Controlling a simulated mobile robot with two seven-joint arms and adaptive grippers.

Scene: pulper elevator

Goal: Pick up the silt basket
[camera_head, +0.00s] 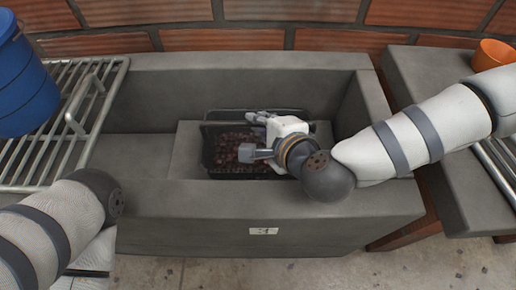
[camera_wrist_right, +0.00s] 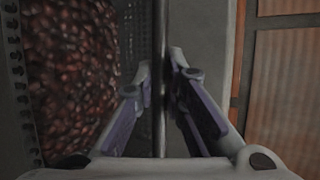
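The silt basket (camera_head: 206,152) is a black, box-shaped basket holding dark red-brown cherries, set inside the grey concrete basin. My right gripper (camera_head: 254,136) reaches in from the right, over the basket's right part, and hides some of it. In the right wrist view, the basket's perforated wall (camera_wrist_right: 15,75) and its contents are at left. A thin dark upright edge passes between the fingers of my right gripper (camera_wrist_right: 161,68). The fingers look apart, one on each side of this edge; contact is unclear. My left arm is at lower left, its gripper out of view.
The concrete basin (camera_head: 150,205) has raised walls around the basket. A blue bucket (camera_head: 22,85) stands on a metal rack (camera_head: 105,75) at left. An orange pot (camera_head: 492,54) stands on the right ledge (camera_head: 410,68). A brick wall (camera_head: 235,40) closes the back.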

